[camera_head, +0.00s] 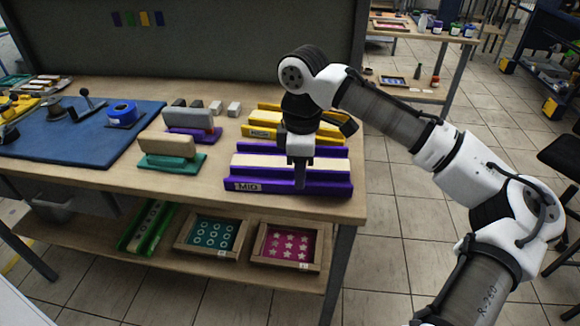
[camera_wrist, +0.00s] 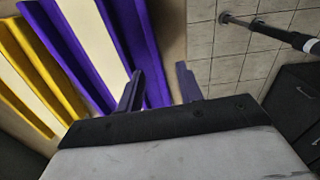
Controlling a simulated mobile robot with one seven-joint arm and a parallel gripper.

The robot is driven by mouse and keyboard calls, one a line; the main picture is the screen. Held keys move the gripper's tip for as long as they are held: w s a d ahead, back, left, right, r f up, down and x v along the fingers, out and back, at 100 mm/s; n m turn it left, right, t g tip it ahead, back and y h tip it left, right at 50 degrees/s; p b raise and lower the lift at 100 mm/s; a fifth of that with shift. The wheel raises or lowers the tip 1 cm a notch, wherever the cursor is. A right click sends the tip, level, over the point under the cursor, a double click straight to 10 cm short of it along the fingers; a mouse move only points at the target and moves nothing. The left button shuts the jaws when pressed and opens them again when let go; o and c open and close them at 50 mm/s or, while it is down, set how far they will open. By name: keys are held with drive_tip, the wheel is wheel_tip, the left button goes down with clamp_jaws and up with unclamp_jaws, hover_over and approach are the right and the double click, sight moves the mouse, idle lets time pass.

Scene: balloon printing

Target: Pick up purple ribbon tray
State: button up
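The purple ribbon tray (camera_head: 325,185) is a long tray with raised purple walls and a cream strip inside, marked "MID" on its front. It lies near the front right of the workbench. My gripper (camera_head: 301,182) points down at the tray's front side, right of its middle. In the wrist view, the tray (camera_wrist: 138,40) runs up from the fingers. My gripper (camera_wrist: 158,88) is open there: one finger is over the tray, the other is past its outer wall, with a gap beside that wall. Finger contact with the tray cannot be told.
A yellow tray (camera_head: 262,132) lies behind the purple one. Left are a green-based block (camera_head: 172,165), a purple-based block (camera_head: 190,136) and a blue mat (camera_head: 70,146) with tools. The shelf below holds two framed trays (camera_head: 213,233) (camera_head: 288,247). The bench (camera_head: 345,207) ends close by on the right.

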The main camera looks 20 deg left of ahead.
sight(290, 168)
drive_tip(key=shift+w+a+f, duration=0.1)
drive_tip(key=shift+a+f, duration=0.05)
drive_tip(key=shift+f, duration=0.8)
drive_tip(key=shift+w+a+f, duration=0.1)
drive_tip(key=shift+f, duration=0.85)
clamp_jaws()
